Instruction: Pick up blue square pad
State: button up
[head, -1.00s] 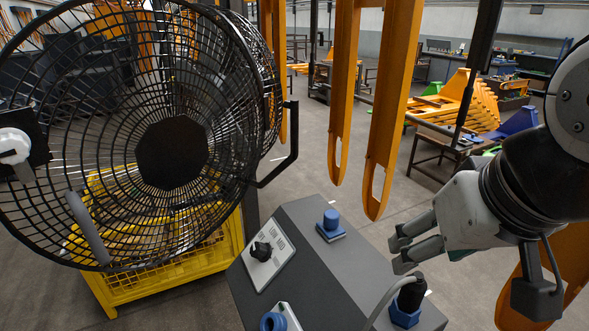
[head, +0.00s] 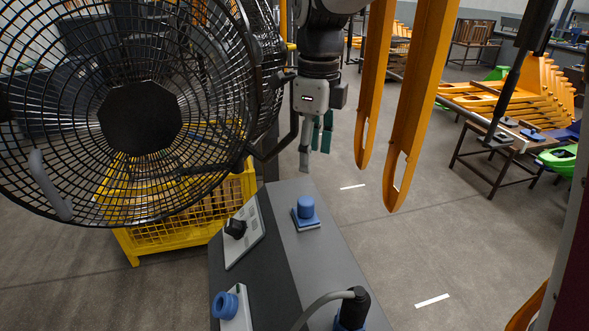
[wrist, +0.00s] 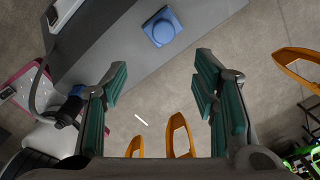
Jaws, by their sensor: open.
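The blue square pad (head: 305,221) lies on the far part of the dark grey console top, with a round blue knob-like piece (head: 306,207) standing on it. In the wrist view the pad (wrist: 150,33) and its round top show at the upper middle, on the console near its edge. My gripper (head: 317,160) is above and beyond the pad in the head view, pointing down. In the wrist view its two green-padded fingers (wrist: 160,92) are spread wide with nothing between them. The pad is ahead of the fingertips, apart from them.
The console (head: 290,262) also carries a black rotary switch (head: 235,228), a blue ring (head: 225,304) and a black cable plug (head: 353,306). A large black fan (head: 140,118) stands left, before a yellow crate (head: 170,232). Orange forks (head: 410,110) hang right of my gripper.

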aim_at(306, 201)
jog(key=shift+m, duration=0.7)
jog(key=f, duration=0.5)
jog(key=f+p, duration=0.1)
jog(key=f, duration=0.3)
jog(key=w+f, duration=0.1)
jog(key=f, duration=0.4)
jog(key=shift+w+a+f+p, duration=0.1)
jog(key=shift+a+f+p, duration=0.2)
jog(key=shift+a+f, duration=0.1)
jog(key=shift+r, duration=0.1)
jog(key=shift+c, duration=0.3)
jog(key=c, duration=1.2)
